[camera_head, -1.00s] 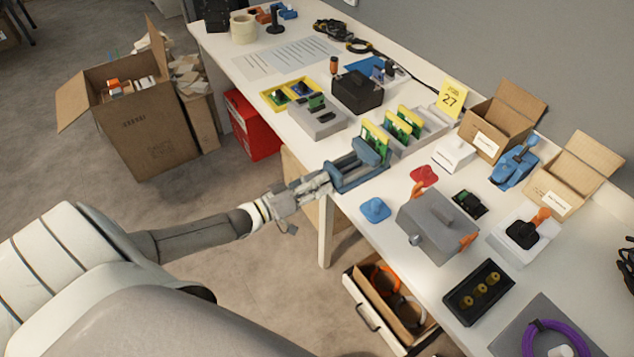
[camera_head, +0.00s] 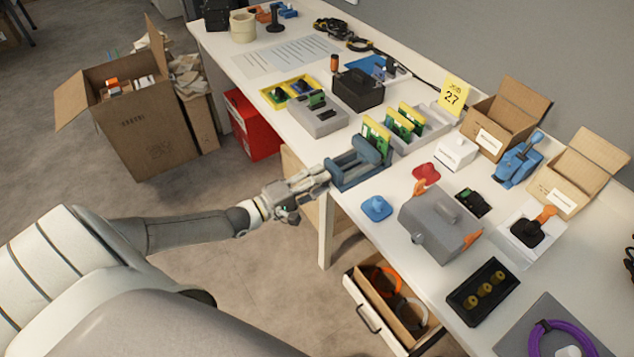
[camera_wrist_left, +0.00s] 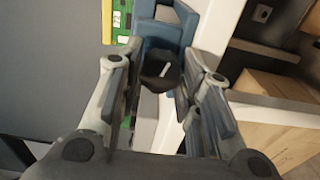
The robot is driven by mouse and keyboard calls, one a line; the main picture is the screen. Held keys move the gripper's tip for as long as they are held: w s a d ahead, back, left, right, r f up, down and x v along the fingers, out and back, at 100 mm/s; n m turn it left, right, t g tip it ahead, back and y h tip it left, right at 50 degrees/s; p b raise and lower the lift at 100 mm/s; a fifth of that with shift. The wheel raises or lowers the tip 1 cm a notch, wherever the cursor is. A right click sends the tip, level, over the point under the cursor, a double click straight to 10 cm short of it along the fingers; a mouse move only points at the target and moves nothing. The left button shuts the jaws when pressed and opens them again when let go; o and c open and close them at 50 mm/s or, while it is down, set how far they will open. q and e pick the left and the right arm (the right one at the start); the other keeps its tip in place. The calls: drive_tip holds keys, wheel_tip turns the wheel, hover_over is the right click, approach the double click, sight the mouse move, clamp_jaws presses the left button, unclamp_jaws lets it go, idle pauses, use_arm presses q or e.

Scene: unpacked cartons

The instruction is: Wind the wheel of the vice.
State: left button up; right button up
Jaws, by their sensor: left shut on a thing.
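The blue-grey vice (camera_head: 357,165) sits at the near edge of the white table, and its upper part also shows in the left wrist view (camera_wrist_left: 158,40). Its dark wheel (camera_wrist_left: 160,76) faces my left gripper, between the fingers in the wrist view; in the head view the gripper hides it. My left gripper (camera_head: 322,176) reaches the vice from the left and is shut on the wheel, with its fingers on either side. My right gripper is not in view.
Green circuit boards in a grey rack (camera_head: 425,130) stand just behind the vice. A blue knob-like piece (camera_head: 376,208) and a grey box (camera_head: 430,222) lie to its right. An open drawer (camera_head: 375,312) juts out below the table. Floor left of the table is clear near my arm.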

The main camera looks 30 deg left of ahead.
use_arm(q)
drive_tip(key=shift+f+n+b, duration=0.15)
drive_tip(key=shift+n+b, duration=1.5)
drive_tip(key=shift+n, duration=2.65)
drive_tip(key=shift+n, duration=0.3)
drive_tip(key=o, duration=1)
drive_tip(key=v, duration=1.2)
